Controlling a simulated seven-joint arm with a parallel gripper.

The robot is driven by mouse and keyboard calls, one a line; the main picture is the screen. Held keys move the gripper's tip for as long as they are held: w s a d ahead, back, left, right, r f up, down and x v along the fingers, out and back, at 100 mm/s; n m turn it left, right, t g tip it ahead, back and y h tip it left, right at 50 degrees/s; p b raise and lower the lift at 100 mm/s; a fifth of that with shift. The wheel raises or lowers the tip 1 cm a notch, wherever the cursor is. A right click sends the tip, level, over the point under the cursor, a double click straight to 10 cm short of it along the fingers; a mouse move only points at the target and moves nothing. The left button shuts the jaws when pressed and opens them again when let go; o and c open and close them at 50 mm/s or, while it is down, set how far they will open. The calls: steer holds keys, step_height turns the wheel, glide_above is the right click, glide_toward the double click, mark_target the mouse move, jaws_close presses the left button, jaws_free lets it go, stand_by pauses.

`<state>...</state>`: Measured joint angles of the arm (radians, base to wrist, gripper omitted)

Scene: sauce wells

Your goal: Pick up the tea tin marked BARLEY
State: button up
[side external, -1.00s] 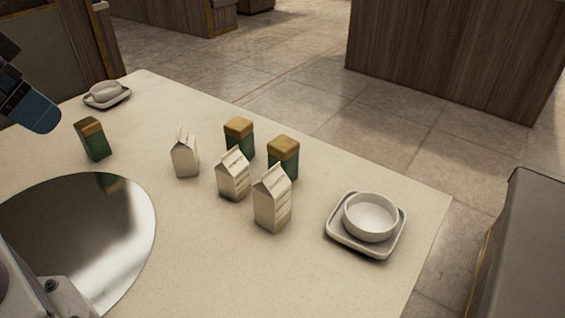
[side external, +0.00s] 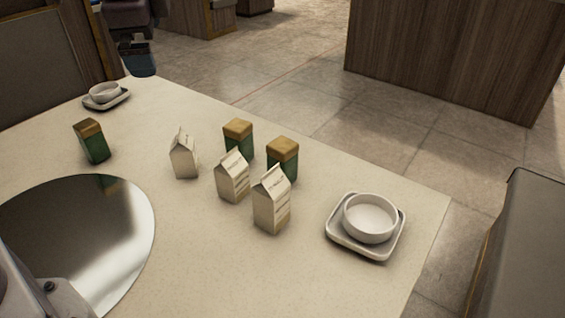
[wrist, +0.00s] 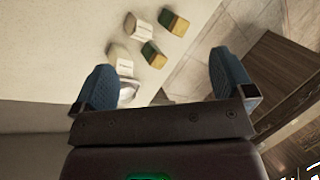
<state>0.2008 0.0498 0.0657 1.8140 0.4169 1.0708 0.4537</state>
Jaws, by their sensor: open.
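Three green tea tins with gold lids stand on the table in the side view: one at the left (side external: 92,142), one at mid-table (side external: 238,138) and one right of it (side external: 282,157). No tin's marking can be read, so I cannot tell which is BARLEY. Two tins show in the wrist view, an upper one (wrist: 173,22) and a lower one (wrist: 153,54). My gripper (side external: 137,60) is above the table's far left edge, apart from all tins. Its two blue fingers (wrist: 165,84) are wide apart and empty.
White cartons (side external: 184,157), (side external: 233,177), (side external: 272,203) stand close to the two mid-table tins, two of them partly in front. A bowl on a tray (side external: 343,242) is at the right, another dish (side external: 104,93) at the far left. A round reflective disc (side external: 120,240) lies at the near left.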

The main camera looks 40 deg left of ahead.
steer(key=w+d+f+m+y, duration=0.2)
steer(key=w+f+m, duration=0.15)
steer(key=w, duration=0.35)
steer(key=w+d+f+m+y, duration=0.2)
steer(key=w+f+m, duration=0.15)
steer(key=w, duration=0.25)
steer(key=m+t+y, duration=0.3)
steer(key=m+y, duration=0.1)
steer(key=m, duration=0.3)
glide_above(284, 145)
steer(key=s+d, duration=0.1)
steer(key=d, duration=0.1)
steer(key=f, duration=1.2)
steer(key=shift+a+f, duration=0.25)
steer(key=shift+f, duration=0.15)
steer(key=shift+d+f+m, duration=0.25)
steer(key=shift+f+m, duration=0.15)
steer(key=shift+f, duration=0.3)
step_height(284, 145, down, 7)
steer(key=shift+a+r, duration=0.1)
steer(key=shift+r, duration=0.05)
steer(key=shift+r+x, duration=0.2)
steer(key=shift+x, duration=1.2)
steer(key=shift+c, duration=0.5)
steer(key=c, duration=1.1)
